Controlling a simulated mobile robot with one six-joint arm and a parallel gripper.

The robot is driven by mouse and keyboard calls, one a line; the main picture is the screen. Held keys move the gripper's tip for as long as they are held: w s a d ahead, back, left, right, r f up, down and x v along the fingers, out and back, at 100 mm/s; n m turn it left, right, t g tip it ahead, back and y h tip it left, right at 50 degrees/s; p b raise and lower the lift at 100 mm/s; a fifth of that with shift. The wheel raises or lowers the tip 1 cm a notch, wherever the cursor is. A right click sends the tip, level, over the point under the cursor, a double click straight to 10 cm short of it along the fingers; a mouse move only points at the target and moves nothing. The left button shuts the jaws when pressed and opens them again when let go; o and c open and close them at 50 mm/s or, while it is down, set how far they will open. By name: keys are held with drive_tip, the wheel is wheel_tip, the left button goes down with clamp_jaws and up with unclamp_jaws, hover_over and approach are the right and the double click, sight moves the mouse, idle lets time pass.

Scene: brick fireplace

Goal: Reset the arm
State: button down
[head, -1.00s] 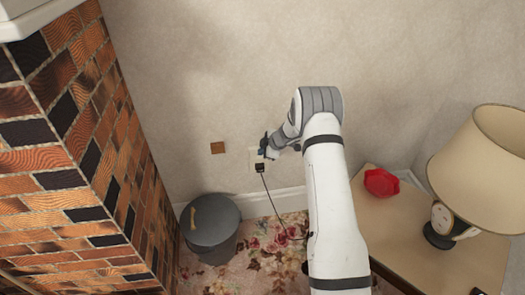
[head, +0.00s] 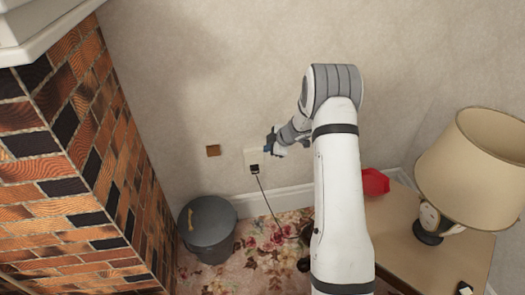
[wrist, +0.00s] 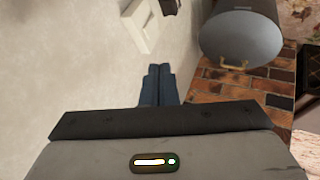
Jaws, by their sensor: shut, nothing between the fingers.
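My arm reaches from the bottom of the head view toward the wall. My gripper (head: 270,145) is small there, just right of and slightly above the white wall socket (head: 251,158). In the wrist view my gripper's blue-grey fingers (wrist: 159,84) are together, with nothing between them. The socket also shows in the wrist view (wrist: 139,28), apart from the fingers. A black plug (head: 255,168) sits at the socket's lower part, its cord hanging toward the floor.
A grey lidded bin (head: 208,228) stands on the floral carpet (head: 262,247) beside the brick fireplace (head: 75,165). At right a wooden table (head: 425,250) holds a lamp (head: 470,160) and a red object (head: 375,182), partly behind my arm. The wall above the socket is clear.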

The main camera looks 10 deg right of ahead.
drive_tip(key=shift+s+d+r, duration=0.2)
drive_tip(key=shift+d+r, duration=0.05)
drive_tip(key=shift+r, duration=0.3)
drive_tip(key=shift+r, duration=0.1)
wheel_tip(320, 180, up, 20)
drive_tip(key=s+d+m+t+h+p, duration=0.2)
drive_tip(key=d+m+t+h+p, duration=0.1)
drive_tip(key=m+h+p, duration=0.15)
drive_tip(key=s+d+r+m+h+p, duration=0.25)
drive_tip(key=s+r+m+p, duration=0.25)
drive_tip(key=s+r, duration=0.5)
drive_tip(key=s+a+r+m+g+p, duration=0.2)
drive_tip(key=s+a+r, duration=0.1)
drive_tip(key=s, duration=0.7)
drive_tip(key=s+a+r+m+g+y+p, duration=0.1)
drive_tip(key=s+a+r+m+g+p, duration=0.1)
drive_tip(key=s, duration=0.8)
drive_tip(key=s+a+r+m+g+y+p, duration=0.1)
drive_tip(key=s+a+r+m+g+p, duration=0.1)
drive_tip(key=s, duration=0.7)
wheel_tip(320, 180, up, 3)
drive_tip(key=shift+s+a+f+m+p, duration=0.15)
drive_tip(key=shift+s+a+m+p, duration=0.35)
drive_tip(key=shift+a, duration=0.55)
